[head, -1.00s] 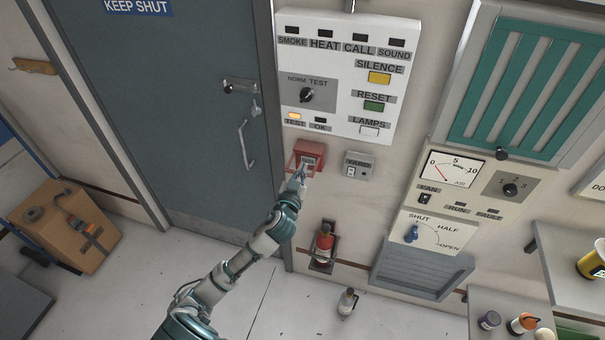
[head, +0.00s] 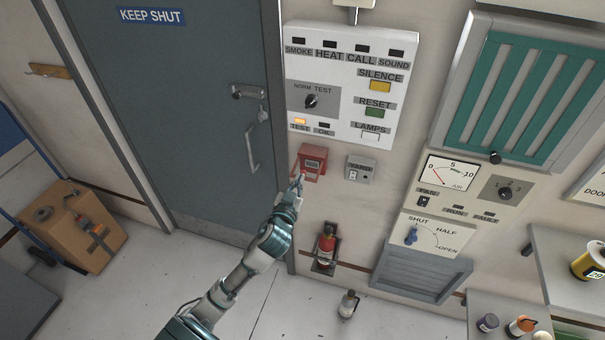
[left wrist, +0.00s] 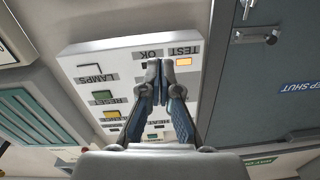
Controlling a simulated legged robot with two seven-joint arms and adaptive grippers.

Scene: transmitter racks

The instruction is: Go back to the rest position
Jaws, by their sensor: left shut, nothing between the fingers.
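My left gripper (head: 299,178) is in front of the wall, just below the red call box (head: 312,162) in the head view. Whether it touches the box cannot be told. In the left wrist view the left gripper (left wrist: 160,68) has its two fingers together, with nothing between them. Behind them is the white alarm panel (left wrist: 115,72), seen upside down, with its TEST lamp (left wrist: 184,62) lit orange. The panel also shows in the head view (head: 385,150). My right gripper is in neither view.
A grey door (head: 200,110) marked KEEP SHUT is left of the panel. A grey YARD switch box (head: 360,169) is right of the red box. A fire extinguisher (head: 326,246) hangs below. A cardboard box (head: 75,245) stands at the left. Shelves (head: 560,262) are at the right.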

